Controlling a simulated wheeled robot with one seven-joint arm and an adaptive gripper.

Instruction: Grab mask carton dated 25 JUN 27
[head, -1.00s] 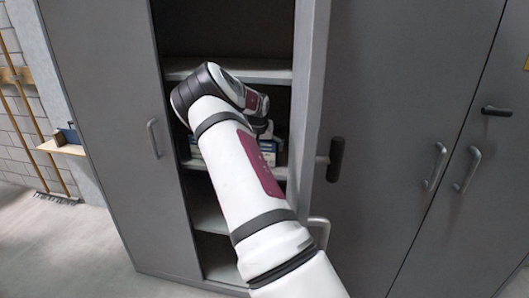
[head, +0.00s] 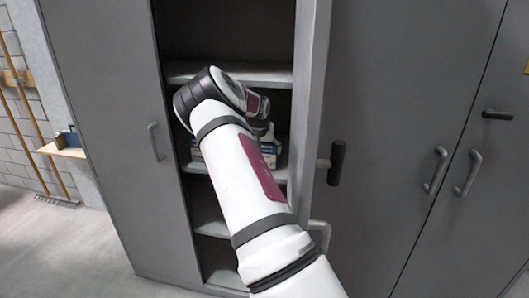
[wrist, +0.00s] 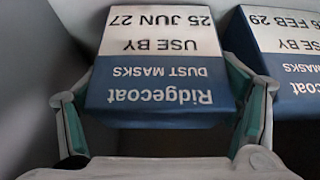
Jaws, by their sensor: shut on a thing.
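The mask carton (wrist: 160,65) fills the middle of the wrist view. It is white and blue, and its upside-down print reads Ridgecoat dust masks, use by 25 JUN 27. My gripper (wrist: 163,92) has one finger with a green pad on each side of it and is shut on it. A second carton (wrist: 290,60) of the same kind stands to the right, its date ending in 6 FEB 29, partly cut off by the picture edge. In the head view my arm hides most of the gripper and cartons.
The cartons are inside an open grey cabinet, on a middle shelf (head: 276,172). Another shelf (head: 270,76) lies above. The cabinet's left door (head: 110,130) and the open right door edge (head: 306,120) flank the opening.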

